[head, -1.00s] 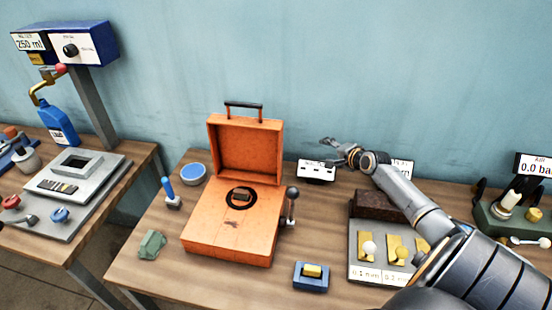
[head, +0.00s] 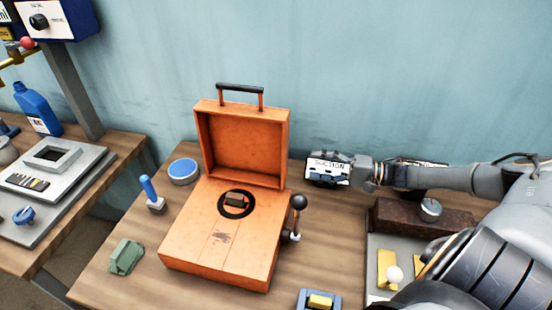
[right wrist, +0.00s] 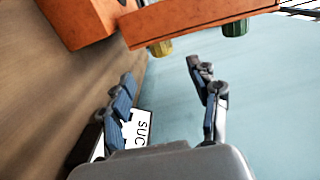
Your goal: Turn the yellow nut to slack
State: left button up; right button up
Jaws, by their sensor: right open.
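A yellow piece (head: 320,301) sits in a blue holder (head: 305,298) at the bottom edge of the head view. My right gripper (head: 318,172) is open and empty, in front of the white SUCTION sign (head: 330,162), behind and right of the orange case. In the right wrist view its two fingers (right wrist: 162,78) stand well apart with nothing between them. The sign's lettering (right wrist: 142,130) shows beside one finger. My left gripper is not in view.
An open orange case (head: 225,250) with a black-knobbed lever (head: 298,203) stands mid-bench. A blue-handled tool (head: 150,190), a round blue-topped tin (head: 184,171) and a green block (head: 126,256) lie left of it. A dark block (head: 400,217) is under my right arm.

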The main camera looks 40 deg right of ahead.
aim_at(275, 160)
jog(key=p+x, duration=0.1)
jog(key=x, duration=1)
jog(key=shift+w+r+p, duration=0.1)
jog(key=shift+w+p, duration=0.1)
jog(key=shift+p, duration=0.2)
jog(key=shift+w+a, duration=0.35)
jog(key=shift+w, duration=0.05)
